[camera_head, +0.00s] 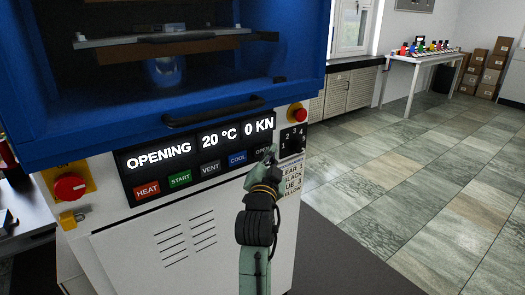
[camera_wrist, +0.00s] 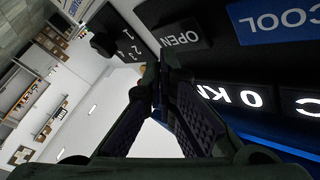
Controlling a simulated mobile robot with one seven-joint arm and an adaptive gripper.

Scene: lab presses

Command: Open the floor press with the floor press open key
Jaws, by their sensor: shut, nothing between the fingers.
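The floor press (camera_head: 190,225) is a white cabinet with a blue upper housing. Its display (camera_head: 158,156) reads OPENING, 20 °C and 0 KN. Below the readout is a row of keys: red HEAT (camera_head: 146,189), green START, dark VENT and blue COOL (camera_head: 237,159). The dark OPEN key (camera_head: 262,151) at the row's right end is partly hidden by my gripper (camera_head: 268,156). In the wrist view the OPEN key (camera_wrist: 180,37) shows just above the fingertips of my gripper (camera_wrist: 161,72). The fingers are shut and empty. I cannot tell whether they touch the key.
A red emergency knob and a black selector knob (camera_head: 293,140) sit right of the keys. A large red switch (camera_head: 69,187) is at the left. A black handle (camera_head: 215,103) crosses above the display. The tiled floor (camera_head: 400,190) to the right is clear.

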